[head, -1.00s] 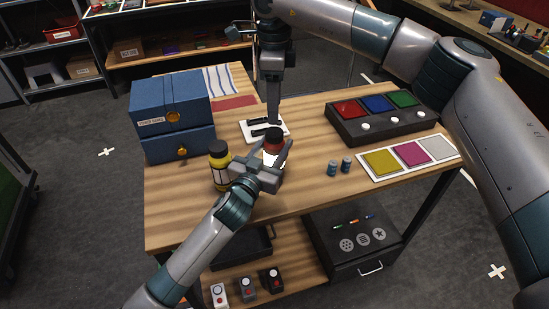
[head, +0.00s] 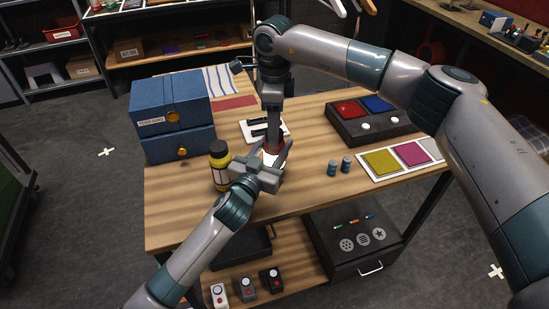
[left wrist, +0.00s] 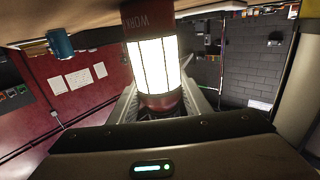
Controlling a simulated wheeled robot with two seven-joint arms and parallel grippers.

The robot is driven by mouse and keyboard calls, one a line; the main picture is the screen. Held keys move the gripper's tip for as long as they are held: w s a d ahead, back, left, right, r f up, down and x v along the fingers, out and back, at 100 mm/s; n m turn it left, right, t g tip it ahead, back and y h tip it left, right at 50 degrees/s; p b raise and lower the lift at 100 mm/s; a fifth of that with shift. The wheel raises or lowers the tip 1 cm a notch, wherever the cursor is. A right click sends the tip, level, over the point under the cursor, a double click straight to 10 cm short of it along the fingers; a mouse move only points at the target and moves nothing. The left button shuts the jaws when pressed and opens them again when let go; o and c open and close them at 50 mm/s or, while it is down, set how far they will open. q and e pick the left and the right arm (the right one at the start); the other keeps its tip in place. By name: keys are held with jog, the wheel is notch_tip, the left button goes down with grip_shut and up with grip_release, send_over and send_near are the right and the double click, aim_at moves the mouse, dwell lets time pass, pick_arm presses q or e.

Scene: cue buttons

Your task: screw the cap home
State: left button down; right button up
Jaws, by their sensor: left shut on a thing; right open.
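My right gripper (head: 272,138) is open and points straight down at the bottle's top. Its fingertips overlap the cap in view; I cannot tell whether they touch it. The cap's seating is hidden.
A yellow bottle with a black cap (head: 219,165) stands close left of the held bottle. Blue drawer boxes (head: 172,115) are behind it. The front table edge is clear.

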jog(key=c, duration=1.1)
jog(key=shift+o, duration=0.2)
jog(key=o, duration=1.2)
jog(key=shift+o, duration=0.2)
jog(key=shift+r, duration=0.1)
notch_tip(320, 180, up, 12)
pick_arm(q)
jog(key=c, duration=0.9)
grip_release()
